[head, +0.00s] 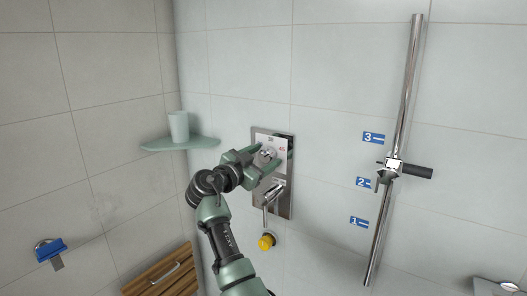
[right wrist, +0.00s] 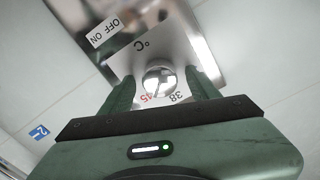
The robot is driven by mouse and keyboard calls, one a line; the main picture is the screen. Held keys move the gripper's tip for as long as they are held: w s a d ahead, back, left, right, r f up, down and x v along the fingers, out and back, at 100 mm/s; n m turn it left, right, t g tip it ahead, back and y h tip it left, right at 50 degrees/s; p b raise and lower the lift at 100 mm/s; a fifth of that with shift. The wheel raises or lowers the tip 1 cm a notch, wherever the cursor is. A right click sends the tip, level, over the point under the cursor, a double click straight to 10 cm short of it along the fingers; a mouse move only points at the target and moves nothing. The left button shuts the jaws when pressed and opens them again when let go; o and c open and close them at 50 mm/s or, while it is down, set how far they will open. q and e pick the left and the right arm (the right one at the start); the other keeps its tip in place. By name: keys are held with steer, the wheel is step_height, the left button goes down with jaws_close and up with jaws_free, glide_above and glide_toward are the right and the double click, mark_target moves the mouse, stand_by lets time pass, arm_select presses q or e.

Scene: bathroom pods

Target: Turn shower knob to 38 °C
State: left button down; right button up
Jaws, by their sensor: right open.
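The shower panel (head: 285,205) is a chrome plate on the tiled wall. Its round chrome knob (right wrist: 160,82) sits in front of a white scale plate with a red 45 and a black 38 in the right wrist view. The knob also shows in the head view (head: 267,153). My right gripper (right wrist: 161,90) is open, with one green finger on each side of the knob. I cannot tell whether the fingers touch it. A second chrome lever (head: 271,195) sits lower on the panel. The knob's pointer mark is not clear. My left gripper is not in view.
A green corner shelf (head: 152,145) holds a pale cup (head: 179,126) at left. A chrome rail (head: 407,85) with a dark-handled slider (head: 417,171) stands at right beside blue number labels. A wooden slatted seat (head: 160,273) is at lower left.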

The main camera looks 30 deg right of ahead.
steer(key=shift+a, duration=0.25)
steer(key=c, duration=0.4)
steer(key=shift+r, duration=0.15)
jaws_close()
steer(key=shift+s, duration=0.1)
steer(key=shift+n+b, duration=0.4)
steer(key=shift+b, duration=0.05)
steer(key=n+b, duration=0.1)
steer(key=n, duration=0.2)
steer(key=shift+d+b, duration=0.1)
steer(key=shift+b, duration=0.3)
steer(key=shift+r+n+b, duration=0.1)
steer(key=shift+n+b, duration=0.2)
steer(key=shift+n, duration=0.9)
steer(key=shift+r+n, duration=0.1)
steer(key=shift+n, duration=1.5)
